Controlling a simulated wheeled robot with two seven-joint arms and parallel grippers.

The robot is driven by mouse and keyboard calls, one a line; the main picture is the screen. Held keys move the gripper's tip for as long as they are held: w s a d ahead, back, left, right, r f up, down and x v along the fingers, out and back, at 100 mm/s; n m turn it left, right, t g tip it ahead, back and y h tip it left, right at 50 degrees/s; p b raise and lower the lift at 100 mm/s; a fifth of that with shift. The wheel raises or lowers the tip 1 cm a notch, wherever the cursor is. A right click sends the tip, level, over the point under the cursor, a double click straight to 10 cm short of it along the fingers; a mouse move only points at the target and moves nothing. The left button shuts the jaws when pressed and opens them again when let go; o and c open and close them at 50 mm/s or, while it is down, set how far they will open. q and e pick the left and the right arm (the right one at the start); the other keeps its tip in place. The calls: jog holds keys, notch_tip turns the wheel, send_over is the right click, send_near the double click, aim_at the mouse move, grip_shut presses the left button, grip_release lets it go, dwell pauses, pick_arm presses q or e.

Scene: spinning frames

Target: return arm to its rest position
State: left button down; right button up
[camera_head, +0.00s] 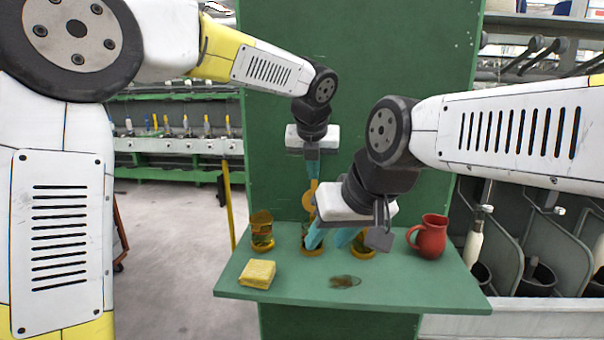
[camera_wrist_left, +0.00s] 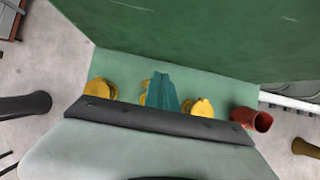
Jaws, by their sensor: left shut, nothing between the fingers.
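My left gripper (camera_head: 312,172) hangs fingers-down in front of the green back panel, above the shelf. Its teal fingers are together and hold nothing; they also show in the left wrist view (camera_wrist_left: 160,92). My right gripper (camera_head: 331,238) is lower and nearer, over the middle of the shelf.
The green panel (camera_head: 420,60) rises behind; machinery stands both sides.

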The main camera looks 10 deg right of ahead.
pick_arm(q)
jog(key=v, duration=0.6)
jog(key=s+a+n, duration=0.4)
jog(key=a+n, duration=0.6)
jog(key=a, duration=0.2)
jog(key=s+a+f+n, duration=0.4)
jog(key=s+a+n, duration=0.4)
jog(key=n, duration=0.6)
jog(key=s+a+f+n, duration=0.4)
jog(key=s+a+n, duration=0.4)
jog(key=n, duration=0.7)
jog(key=a, duration=0.2)
jog(key=shift+s+a+f, duration=0.2)
jog(key=shift+a+f, duration=0.1)
